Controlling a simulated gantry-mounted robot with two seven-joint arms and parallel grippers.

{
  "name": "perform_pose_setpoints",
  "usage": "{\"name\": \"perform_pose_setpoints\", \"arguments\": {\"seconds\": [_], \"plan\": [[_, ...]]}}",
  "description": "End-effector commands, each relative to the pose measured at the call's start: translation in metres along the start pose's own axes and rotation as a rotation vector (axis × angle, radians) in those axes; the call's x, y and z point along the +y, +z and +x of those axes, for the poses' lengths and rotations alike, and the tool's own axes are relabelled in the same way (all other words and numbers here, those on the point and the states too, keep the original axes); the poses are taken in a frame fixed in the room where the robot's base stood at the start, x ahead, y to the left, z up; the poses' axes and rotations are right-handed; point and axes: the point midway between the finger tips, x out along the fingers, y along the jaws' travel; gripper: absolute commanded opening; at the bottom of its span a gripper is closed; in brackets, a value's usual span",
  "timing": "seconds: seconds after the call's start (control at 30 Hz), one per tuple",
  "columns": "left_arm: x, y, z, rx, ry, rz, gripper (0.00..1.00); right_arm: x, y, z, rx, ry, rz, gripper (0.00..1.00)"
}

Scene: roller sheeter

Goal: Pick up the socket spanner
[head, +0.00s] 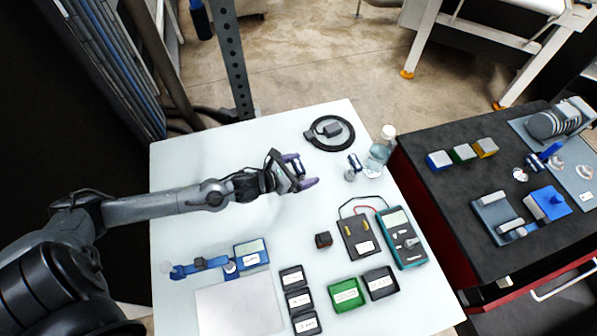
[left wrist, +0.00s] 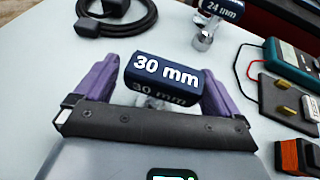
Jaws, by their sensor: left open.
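A dark blue block labelled "30 mm" (left wrist: 166,72) with a metal part under it, seemingly a socket spanner, is between my left gripper's purple fingers in the left wrist view. My left gripper (head: 294,170) is open around it, with gaps on both sides in the left wrist view (left wrist: 160,82). In the head view this spanner (head: 299,169) is partly hidden by the fingers. A second similar piece labelled "24 mm" (left wrist: 222,10) has a shiny metal socket and stands to the right, also in the head view (head: 355,161). My right gripper is not in view.
A black coiled cable (head: 347,131) lies behind the gripper. A clear bottle (head: 376,160) stands at the white table's right edge. A multimeter (head: 402,240), labelled trays (head: 346,294) and a blue tool (head: 205,265) lie nearer. The table's left middle is clear.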

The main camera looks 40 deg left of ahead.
Motion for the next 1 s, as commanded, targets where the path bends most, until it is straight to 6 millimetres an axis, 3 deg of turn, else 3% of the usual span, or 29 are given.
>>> {"name": "perform_pose_setpoints", "arguments": {"seconds": [0.33,0.77,1.0], "plan": [[-0.0004,0.0000,0.0073,0.001,-0.001,0.001,0.97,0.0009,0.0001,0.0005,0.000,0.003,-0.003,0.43],[-0.0003,0.0001,0.0070,0.000,-0.001,0.001,0.33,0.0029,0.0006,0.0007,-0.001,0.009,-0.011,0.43],[-0.0001,0.0015,0.0069,-0.002,-0.001,0.001,0.32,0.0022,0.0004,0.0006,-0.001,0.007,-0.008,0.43]]}}
